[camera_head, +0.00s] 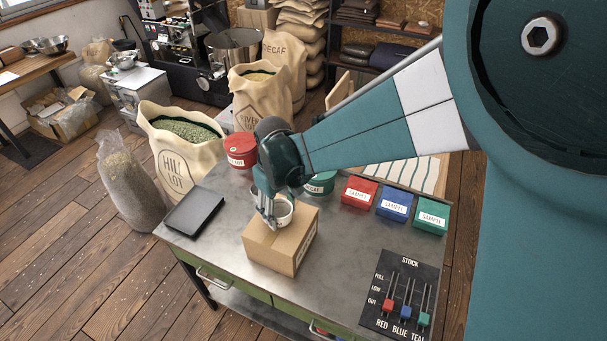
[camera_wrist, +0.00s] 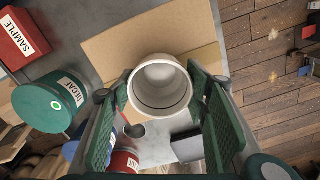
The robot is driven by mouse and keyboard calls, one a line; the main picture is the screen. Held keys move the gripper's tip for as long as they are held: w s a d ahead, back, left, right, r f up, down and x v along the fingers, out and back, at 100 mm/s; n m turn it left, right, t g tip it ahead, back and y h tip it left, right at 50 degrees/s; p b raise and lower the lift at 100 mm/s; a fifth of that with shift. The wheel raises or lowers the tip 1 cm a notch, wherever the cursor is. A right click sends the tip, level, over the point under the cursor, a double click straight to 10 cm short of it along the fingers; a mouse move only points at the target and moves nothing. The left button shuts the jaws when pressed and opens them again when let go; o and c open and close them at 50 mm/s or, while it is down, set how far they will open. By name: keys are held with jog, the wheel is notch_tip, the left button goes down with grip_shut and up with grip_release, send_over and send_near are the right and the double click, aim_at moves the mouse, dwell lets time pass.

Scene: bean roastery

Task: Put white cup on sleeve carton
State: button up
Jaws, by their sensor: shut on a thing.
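My gripper (camera_head: 268,218) is shut on the white cup (camera_head: 284,212), which is upright and partly hidden by the fingers in the head view. In the wrist view, the cup (camera_wrist: 160,88) sits between the two green-padded fingers (camera_wrist: 160,105), its open mouth toward the camera and empty inside. The brown sleeve carton (camera_head: 273,250) stands on the metal table below the gripper. In the wrist view, the cup overlaps the carton's top (camera_wrist: 115,45) near one edge. Whether the cup's base touches the carton is hidden.
The metal table (camera_head: 335,270) holds a black flat tray (camera_head: 196,212) at left, a red tin (camera_head: 240,148), and a teal decaf tin (camera_head: 321,183). Red (camera_head: 360,191), blue (camera_head: 394,204) and teal (camera_head: 431,216) sample boxes line the right. A stock panel (camera_head: 401,295) lies at front right.

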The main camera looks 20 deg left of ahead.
jog(key=shift+f, duration=0.1)
jog(key=o, duration=1)
jog(key=shift+r, duration=6.15)
jog(key=shift+d, duration=0.1)
